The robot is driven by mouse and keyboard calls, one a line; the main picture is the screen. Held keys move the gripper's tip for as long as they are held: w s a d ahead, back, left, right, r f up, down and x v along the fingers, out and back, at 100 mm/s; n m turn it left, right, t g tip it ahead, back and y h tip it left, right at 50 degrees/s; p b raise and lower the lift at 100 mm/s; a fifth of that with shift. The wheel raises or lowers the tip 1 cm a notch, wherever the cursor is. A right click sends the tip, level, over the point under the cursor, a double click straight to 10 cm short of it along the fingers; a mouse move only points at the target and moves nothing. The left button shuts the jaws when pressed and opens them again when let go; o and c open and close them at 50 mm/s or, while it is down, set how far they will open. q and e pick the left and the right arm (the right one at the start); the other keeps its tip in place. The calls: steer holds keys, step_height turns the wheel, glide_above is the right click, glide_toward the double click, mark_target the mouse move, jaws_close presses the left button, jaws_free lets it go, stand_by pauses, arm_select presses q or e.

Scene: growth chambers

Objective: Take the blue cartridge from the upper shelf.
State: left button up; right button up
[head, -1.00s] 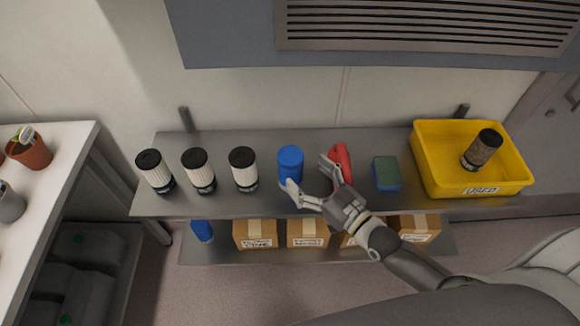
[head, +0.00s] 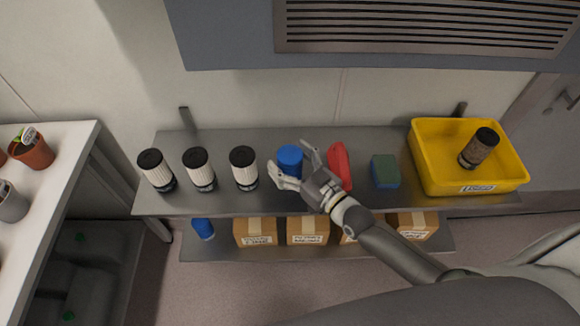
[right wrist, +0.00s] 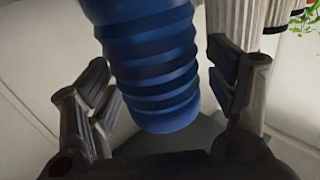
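The blue cartridge (head: 290,157) stands on the upper shelf (head: 225,201), to the right of a row of white cartridges with black caps. My right gripper (head: 293,166) is open around it, one finger on its left front side and one on its right. In the right wrist view the ribbed blue cartridge (right wrist: 158,65) is between the two open fingers (right wrist: 165,95), with a gap visible on the right and the left finger close by. Its lower part in the head view is partly hidden by the gripper. My left gripper is not in view.
White cartridges (head: 244,168) stand to the left. A red object (head: 339,166) and a green-and-blue sponge (head: 385,170) lie to the right, then a yellow bin (head: 430,178) holding a brown cartridge (head: 480,148). Boxes (head: 308,231) and another blue item (head: 203,228) sit on the lower shelf.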

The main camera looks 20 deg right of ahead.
steer(key=c, duration=1)
steer(key=shift+r, duration=0.15)
